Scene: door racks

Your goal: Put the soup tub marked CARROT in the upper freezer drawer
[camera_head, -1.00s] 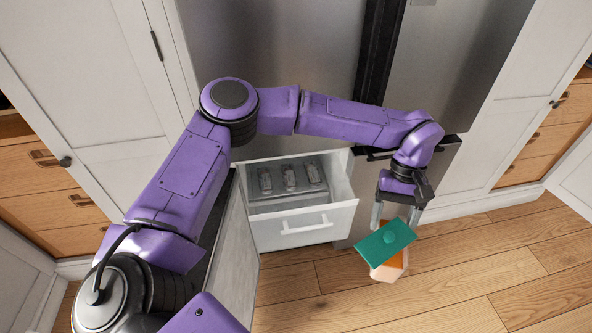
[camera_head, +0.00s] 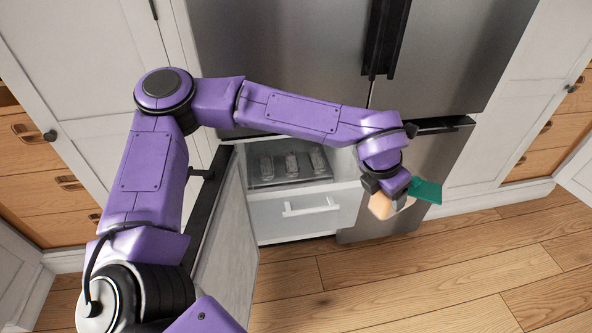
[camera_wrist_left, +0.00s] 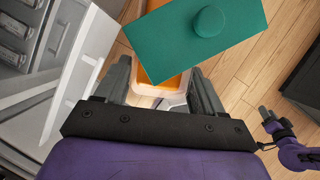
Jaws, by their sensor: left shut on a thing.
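The soup tub (camera_head: 380,208) has orange contents and a flat teal lid (camera_head: 427,190) with a round knob. My left gripper (camera_head: 388,190) is shut on the tub, right of the freezer drawer and in front of the closed right-hand door. In the left wrist view the tub (camera_wrist_left: 160,76) sits between the fingers, its lid (camera_wrist_left: 195,35) covering much of it. No marking is readable. My right gripper (camera_wrist_left: 268,118) shows small at the right of the left wrist view.
The freezer's left door (camera_head: 228,235) stands open beside the drawer. The right door (camera_head: 405,165) is closed. White cabinets with wooden drawers flank the fridge (camera_head: 290,60). The wooden floor (camera_head: 430,270) in front is clear.

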